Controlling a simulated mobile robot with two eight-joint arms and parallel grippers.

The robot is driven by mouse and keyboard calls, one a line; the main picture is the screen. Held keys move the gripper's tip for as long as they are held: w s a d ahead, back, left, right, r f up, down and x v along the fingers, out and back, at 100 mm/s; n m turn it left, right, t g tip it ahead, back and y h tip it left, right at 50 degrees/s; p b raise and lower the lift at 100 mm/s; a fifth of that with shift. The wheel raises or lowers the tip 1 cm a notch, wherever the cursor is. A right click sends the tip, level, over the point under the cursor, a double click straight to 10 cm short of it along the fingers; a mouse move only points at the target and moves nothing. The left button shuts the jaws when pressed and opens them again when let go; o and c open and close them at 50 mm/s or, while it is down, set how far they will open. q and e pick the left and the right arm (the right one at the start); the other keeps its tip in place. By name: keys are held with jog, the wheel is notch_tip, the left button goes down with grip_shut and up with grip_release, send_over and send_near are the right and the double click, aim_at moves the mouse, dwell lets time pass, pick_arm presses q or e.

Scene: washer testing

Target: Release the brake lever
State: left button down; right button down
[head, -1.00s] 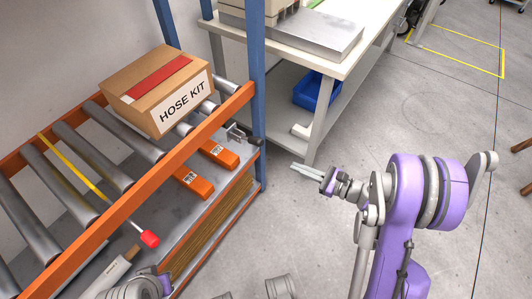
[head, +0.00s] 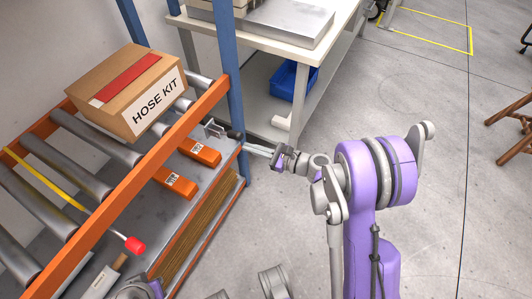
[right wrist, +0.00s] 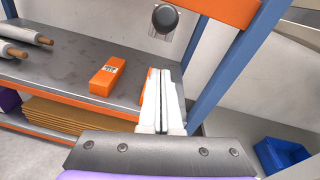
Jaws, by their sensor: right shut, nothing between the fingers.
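A short metal lever with a dark round knob (head: 235,135) juts from the orange rail by the blue post. The knob shows large and dark above the fingertips in the right wrist view (right wrist: 165,18). My right gripper (head: 249,147) is shut and empty, its pale fingers pointing left, close beside the knob at the rack's corner. Its shut fingers (right wrist: 161,72) also show in the right wrist view; I cannot tell whether they touch the lever. A rod with a red knob (head: 134,244) sits at the rack's front left. My left gripper's fingers are out of view.
A roller rack with an orange rail (head: 150,165) carries a HOSE KIT box (head: 135,90). Orange blocks (head: 199,152) lie on the shelf below. A blue post (head: 230,75) stands at its corner. A blue bin (head: 288,80) sits under the workbench.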

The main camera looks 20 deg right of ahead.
aim_at(230, 134)
jog(key=shift+w+a+r, duration=0.1)
jog(key=shift+a+r, duration=0.15)
jog(key=shift+r, duration=0.6)
jog(key=shift+a+r, duration=0.25)
jog(key=shift+r, duration=0.6)
jog(key=shift+r+g+h+p, duration=0.3)
jog(key=shift+r+p, duration=0.05)
jog(key=shift+p, duration=0.3)
